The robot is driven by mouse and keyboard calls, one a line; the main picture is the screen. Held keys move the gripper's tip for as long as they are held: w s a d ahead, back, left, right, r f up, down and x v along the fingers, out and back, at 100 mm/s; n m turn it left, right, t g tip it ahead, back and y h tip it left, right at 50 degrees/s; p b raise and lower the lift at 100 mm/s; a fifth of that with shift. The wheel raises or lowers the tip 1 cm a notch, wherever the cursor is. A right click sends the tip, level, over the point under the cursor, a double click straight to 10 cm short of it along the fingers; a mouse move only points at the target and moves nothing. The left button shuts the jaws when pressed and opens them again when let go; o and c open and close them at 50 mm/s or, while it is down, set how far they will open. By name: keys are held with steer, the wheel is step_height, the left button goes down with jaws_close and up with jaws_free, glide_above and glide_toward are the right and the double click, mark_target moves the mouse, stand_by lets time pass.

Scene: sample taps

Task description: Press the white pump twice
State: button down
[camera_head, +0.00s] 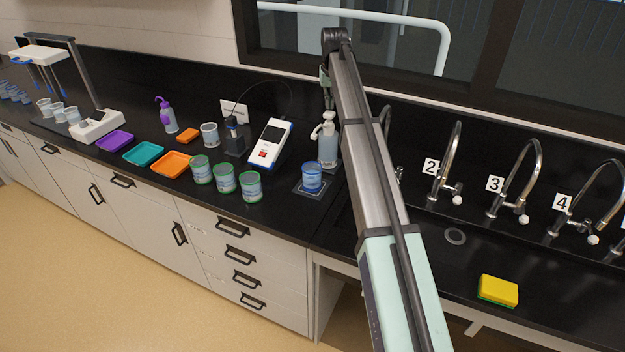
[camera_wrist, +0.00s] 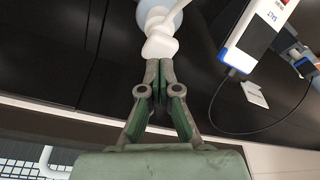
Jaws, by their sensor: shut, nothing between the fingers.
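The white pump (camera_head: 323,128) tops a translucent bottle (camera_head: 328,150) on the black counter, just left of my arm. My gripper (camera_head: 328,103) points down above the pump, with its fingers shut and empty. In the wrist view the closed fingertips (camera_wrist: 160,66) are lined up with the white pump head (camera_wrist: 160,38). They look very close to it or touching; I cannot tell which. Most of the bottle (camera_wrist: 170,8) is hidden beneath the pump head or cut off by the frame there.
A blue cup (camera_head: 312,180) stands on a dark pad in front of the bottle. A white meter (camera_head: 270,145) with a cable is to the left. Several labelled jars (camera_head: 224,180) stand further left. Numbered taps (camera_head: 520,180) and a yellow sponge (camera_head: 498,290) are at right.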

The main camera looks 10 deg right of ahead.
stand_by(0.4)
step_height(320, 180, up, 6)
steer(key=p, duration=0.2)
steer(key=shift+p, duration=0.4)
